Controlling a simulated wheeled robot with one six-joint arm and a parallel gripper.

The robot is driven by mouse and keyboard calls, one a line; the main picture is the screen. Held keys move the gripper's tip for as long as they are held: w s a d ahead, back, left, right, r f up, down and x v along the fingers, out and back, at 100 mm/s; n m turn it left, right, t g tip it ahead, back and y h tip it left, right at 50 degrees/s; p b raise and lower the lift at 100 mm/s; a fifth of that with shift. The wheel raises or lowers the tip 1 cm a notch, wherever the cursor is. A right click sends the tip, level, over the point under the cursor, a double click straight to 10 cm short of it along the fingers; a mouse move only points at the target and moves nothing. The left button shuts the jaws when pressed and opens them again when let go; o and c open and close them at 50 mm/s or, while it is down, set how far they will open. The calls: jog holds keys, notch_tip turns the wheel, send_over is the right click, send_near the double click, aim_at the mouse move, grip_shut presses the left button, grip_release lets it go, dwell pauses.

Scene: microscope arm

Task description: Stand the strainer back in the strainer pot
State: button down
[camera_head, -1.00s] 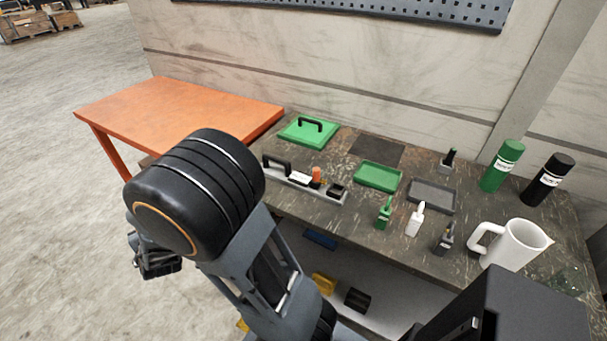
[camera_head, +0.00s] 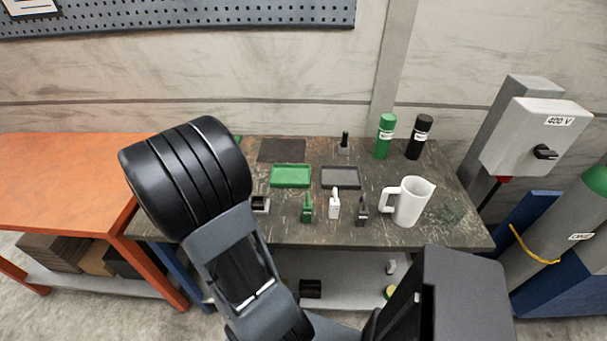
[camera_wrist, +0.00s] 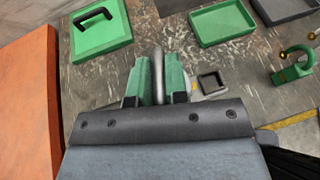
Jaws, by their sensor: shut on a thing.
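My gripper (camera_wrist: 158,82) has two green fingers, closed on a slim grey metallic piece (camera_wrist: 158,62) that stands up between them. I take this piece to be the strainer; most of it is hidden by the fingers and the wrist. A small dark square pot (camera_wrist: 212,82) stands just right of the fingers in the wrist view, apart from them. It may be the strainer pot, and a similar dark pot (camera_head: 260,203) shows beside my arm in the head view. My gripper is hidden behind my arm in the head view.
A green lid (camera_wrist: 100,30) with a black handle lies left of the gripper. A green tray (camera_head: 290,176), grey tray (camera_head: 341,178), several small bottles, a white jug (camera_head: 410,201) and spray cans (camera_head: 385,137) stand on the bench. An orange table (camera_head: 70,180) adjoins it.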

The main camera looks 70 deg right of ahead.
jog(key=s+d+f+m+g+p, duration=0.2)
jog(key=s+d, duration=0.2)
jog(key=d, duration=0.7)
jog(key=d+f, duration=0.2)
jog(key=f, duration=0.1)
jog(key=d+f+p, duration=0.1)
jog(key=d+f, duration=0.1)
jog(key=f, duration=0.1)
jog(key=w+d+f+p, duration=0.1)
jog(key=d+f, duration=0.1)
jog(key=f, duration=0.1)
jog(key=shift+f, duration=0.35)
jog(key=shift+f, duration=0.15)
jog(key=c, duration=1.6)
grip_release()
jog(key=shift+f+b, duration=0.1)
jog(key=shift+b, duration=0.25)
jog(key=o, duration=0.5)
